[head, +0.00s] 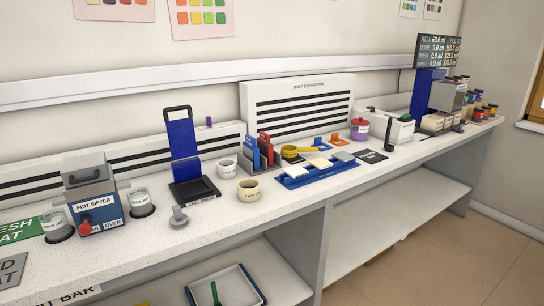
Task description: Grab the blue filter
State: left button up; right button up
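Several blue things could be the filter, and I cannot tell which one it is. A tall blue panel (183,138) with a black handle on top stands upright at the back of a black square base (196,191). A small rack (262,167) holds upright blue pieces (250,151) and red pieces (266,147) side by side. Another blue upright panel (421,93) stands at the far right end of the counter. Neither of my grippers is in view.
A grey-and-blue frit sifter (95,205) stands at the left. White cups (227,168) and a cream cup (249,190) stand near the rack. A blue tray (318,174) holds pale blocks. A purple jar (359,128) stands farther right. The counter's front strip (300,197) is mostly clear.

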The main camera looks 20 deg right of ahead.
aim_at(250, 151)
jog(key=z, duration=1.7)
jog(key=i, duration=1.05)
jog(key=u, duration=2.05)
